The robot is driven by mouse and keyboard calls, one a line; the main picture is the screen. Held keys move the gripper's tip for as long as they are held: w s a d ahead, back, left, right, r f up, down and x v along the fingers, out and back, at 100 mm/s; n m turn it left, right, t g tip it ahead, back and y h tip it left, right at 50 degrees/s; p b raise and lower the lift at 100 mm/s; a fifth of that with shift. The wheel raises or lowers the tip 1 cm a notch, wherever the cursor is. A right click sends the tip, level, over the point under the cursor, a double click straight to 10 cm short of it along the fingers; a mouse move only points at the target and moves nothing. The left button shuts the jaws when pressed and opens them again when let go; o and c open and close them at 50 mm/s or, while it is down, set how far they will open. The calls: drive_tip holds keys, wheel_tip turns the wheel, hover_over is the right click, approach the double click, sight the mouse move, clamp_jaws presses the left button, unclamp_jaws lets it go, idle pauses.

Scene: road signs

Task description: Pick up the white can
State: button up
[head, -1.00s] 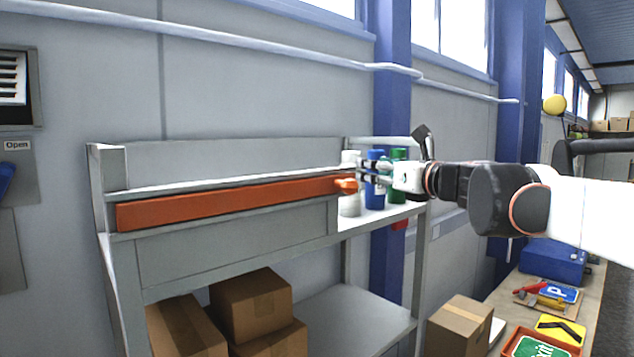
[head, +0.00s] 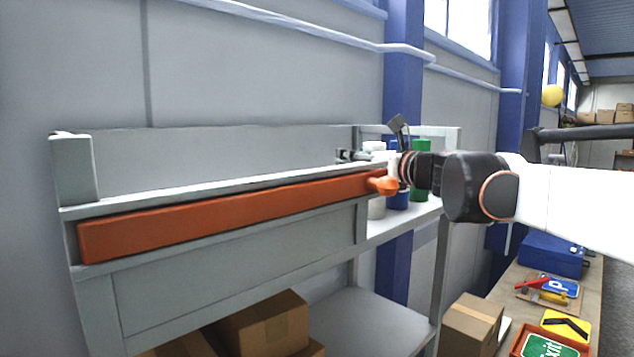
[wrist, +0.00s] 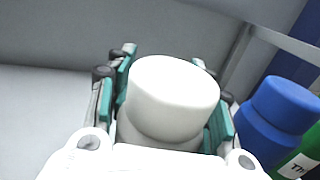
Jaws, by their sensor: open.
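The white can (head: 376,208) stands on the grey shelf, partly hidden behind an orange knob and my gripper in the head view. In the wrist view the white can (wrist: 172,95) fills the middle, between the two green-padded fingers. My gripper (head: 352,156) is open around the can's upper part, with one finger on each side. It also shows in the wrist view (wrist: 168,80). I cannot tell whether the pads touch the can.
A blue can (wrist: 270,120) stands close on the right, with a green can (wrist: 302,150) beyond it. A long orange bar (head: 230,215) runs along the shelf front. Cardboard boxes (head: 265,325) sit below. A bench with signs (head: 565,325) is at the right.

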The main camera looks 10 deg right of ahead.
drive_tip(key=shift+s+d+r, duration=0.25)
drive_tip(key=shift+s, duration=0.4)
drive_tip(key=shift+s+d+r, duration=0.1)
drive_tip(key=shift+s, duration=0.15)
drive_tip(key=c, duration=0.3)
drive_tip(key=shift+w, duration=0.3)
clamp_jaws()
drive_tip(key=shift+f, duration=0.2)
